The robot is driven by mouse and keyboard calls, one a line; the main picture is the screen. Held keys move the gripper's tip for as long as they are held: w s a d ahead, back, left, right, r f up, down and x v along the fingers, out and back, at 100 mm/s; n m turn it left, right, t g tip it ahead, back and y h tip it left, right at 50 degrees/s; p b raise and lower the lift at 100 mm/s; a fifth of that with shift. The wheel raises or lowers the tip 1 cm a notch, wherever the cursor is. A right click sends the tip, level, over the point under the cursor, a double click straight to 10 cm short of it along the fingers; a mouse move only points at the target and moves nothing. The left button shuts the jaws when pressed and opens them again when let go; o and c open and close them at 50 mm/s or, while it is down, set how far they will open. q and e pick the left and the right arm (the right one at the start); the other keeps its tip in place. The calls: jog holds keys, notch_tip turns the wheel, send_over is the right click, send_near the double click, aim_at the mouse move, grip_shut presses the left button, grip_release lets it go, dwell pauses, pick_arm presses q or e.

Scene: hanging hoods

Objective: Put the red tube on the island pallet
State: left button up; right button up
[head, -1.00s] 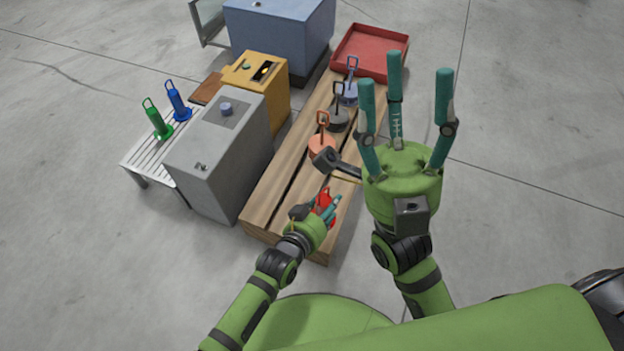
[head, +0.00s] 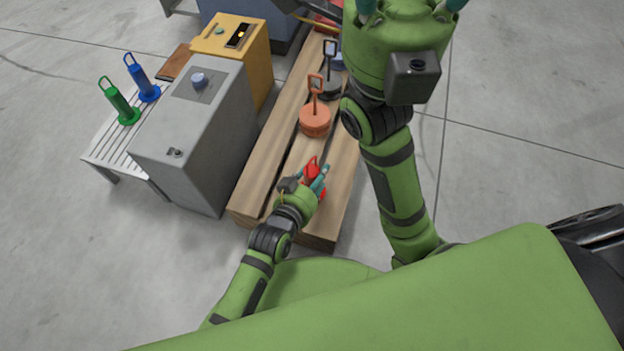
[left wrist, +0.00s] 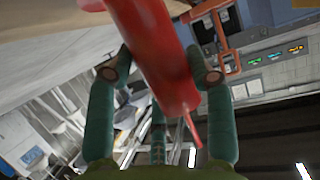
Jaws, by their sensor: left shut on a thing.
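The red tube (head: 311,167) is held in my left gripper (head: 316,181), low over the near end of the wooden plank platform (head: 255,195). In the left wrist view the red tube (left wrist: 155,45) runs slantwise between the green fingers of my left gripper (left wrist: 163,70), which is shut on it. A thin red rod sticks out of its lower end. I cannot tell whether the tube touches the planks, or which support is the island pallet. My right gripper (head: 408,10) is at the top edge of the head view, its fingertips cut off.
An orange lidded weight with a handle (head: 314,119) and a dark one (head: 329,88) stand further along the planks. To the left are a grey cabinet (head: 195,150), a yellow box (head: 222,45) and a slatted bench (head: 100,150) bearing a green tube (head: 120,102) and a blue tube (head: 142,78).

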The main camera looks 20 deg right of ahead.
dwell(0.3)
pick_arm(q)
jog(key=shift+f, duration=0.15)
jog(key=o, duration=1.4)
jog(key=shift+c, duration=0.2)
